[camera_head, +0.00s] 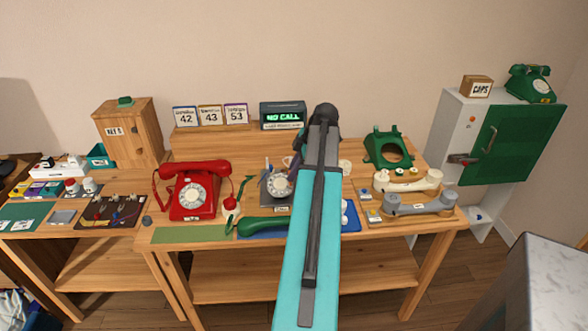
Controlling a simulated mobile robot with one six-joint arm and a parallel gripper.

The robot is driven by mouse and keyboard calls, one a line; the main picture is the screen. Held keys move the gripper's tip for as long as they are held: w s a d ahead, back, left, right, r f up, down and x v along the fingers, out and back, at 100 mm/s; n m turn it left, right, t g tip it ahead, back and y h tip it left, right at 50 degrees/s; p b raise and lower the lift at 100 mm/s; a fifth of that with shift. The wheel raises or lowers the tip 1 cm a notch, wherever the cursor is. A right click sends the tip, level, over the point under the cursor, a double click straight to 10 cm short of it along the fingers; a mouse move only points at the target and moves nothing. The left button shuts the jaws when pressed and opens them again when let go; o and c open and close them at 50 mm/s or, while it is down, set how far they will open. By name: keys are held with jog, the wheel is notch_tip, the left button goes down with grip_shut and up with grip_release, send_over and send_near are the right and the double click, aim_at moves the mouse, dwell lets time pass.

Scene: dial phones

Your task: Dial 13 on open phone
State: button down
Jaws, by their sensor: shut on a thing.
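The open phone (267,195) is a grey base with a pale rotary dial (280,186), on the table left of my arm. A green handset (262,227) lies in front of it. An empty green phone shell (372,153) with a round hole stands at the back right. My teal arm reaches over the table and hides part of the area right of the dial. My gripper (297,150) shows only partly beside the dark wrist, behind the dial. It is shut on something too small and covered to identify. A display (283,115) reads "NO CALL".
A red phone (194,190) stands to the left on the wooden table (225,150). Cream (408,181) and grey (419,204) handsets lie at right. Number cards (210,115) stand at the back. A white cabinet (455,130) with a green door is at far right.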

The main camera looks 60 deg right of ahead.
jog(key=shift+s+a+f, duration=0.1)
jog(key=shift+a, duration=0.1)
dwell(0.3)
jog(key=shift+s+a+r+p, duration=0.1)
jog(key=shift+a+r+p, duration=0.1)
jog(key=shift+r, duration=0.25)
jog(key=shift+s+a+r+p, duration=0.1)
jog(key=shift+r+p, duration=0.1)
jog(key=shift+r, duration=0.2)
jog(key=shift+w+d+r+p, duration=0.15)
jog(key=shift+w+d+r, duration=0.2)
jog(key=shift+w, duration=0.5)
jog(key=shift+w+d+r+p, duration=0.15)
jog(key=shift+w+r, duration=0.25)
jog(key=shift+w, duration=0.5)
jog(key=shift+w+d+r+p, duration=0.2)
jog(key=shift+w+r, duration=0.2)
jog(key=shift+w, duration=0.45)
jog(key=shift+f, duration=0.15)
jog(key=shift+w+d+f+b, duration=0.15)
jog(key=shift+d+f+b, duration=0.05)
jog(key=shift+f+b, duration=0.2)
